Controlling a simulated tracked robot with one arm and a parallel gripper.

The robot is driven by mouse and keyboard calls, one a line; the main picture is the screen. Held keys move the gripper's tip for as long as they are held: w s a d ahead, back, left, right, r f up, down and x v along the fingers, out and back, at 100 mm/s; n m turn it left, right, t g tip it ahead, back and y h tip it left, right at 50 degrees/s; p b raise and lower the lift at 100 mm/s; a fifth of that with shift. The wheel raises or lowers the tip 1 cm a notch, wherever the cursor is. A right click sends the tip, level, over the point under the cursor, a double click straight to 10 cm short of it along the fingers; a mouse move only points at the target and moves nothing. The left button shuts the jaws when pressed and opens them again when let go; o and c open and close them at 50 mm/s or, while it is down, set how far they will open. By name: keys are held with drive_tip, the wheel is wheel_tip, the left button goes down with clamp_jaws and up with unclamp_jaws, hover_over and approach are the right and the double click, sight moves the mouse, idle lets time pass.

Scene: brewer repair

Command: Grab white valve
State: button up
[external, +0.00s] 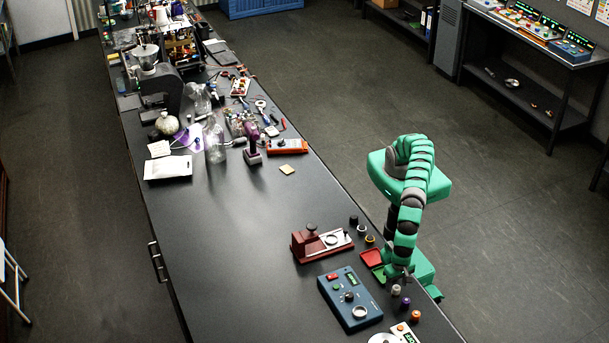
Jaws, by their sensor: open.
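A small white-topped piece (396,290), which looks like the white valve, stands on the dark bench near its right edge. It is the top one in a short row with a purple-topped piece (405,303) and an orange one (416,316). My green and grey arm reaches down over the bench edge. My gripper (398,275) is open, pointing down just above the white valve in the picture. The fingers are small and dark here, and I cannot tell the exact gap to the valve. The valve's top is visible and looks free of the fingers.
A red tray (371,258) and a green tray lie left of my arm. Several dark-bodied knobs (361,230) stand behind them. A red device (322,243) and a blue control box (348,299) are to the left. The middle bench is mostly clear; glassware and tools crowd its far end.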

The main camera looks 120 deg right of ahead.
sight(396, 287)
wheel_tip(396, 287, down, 4)
drive_tip(key=shift+s+r, duration=0.15)
drive_tip(key=shift+r, duration=0.1)
drive_tip(key=c, duration=1.1)
drive_tip(key=shift+c, duration=0.2)
drive_tip(key=shift+r, duration=0.15)
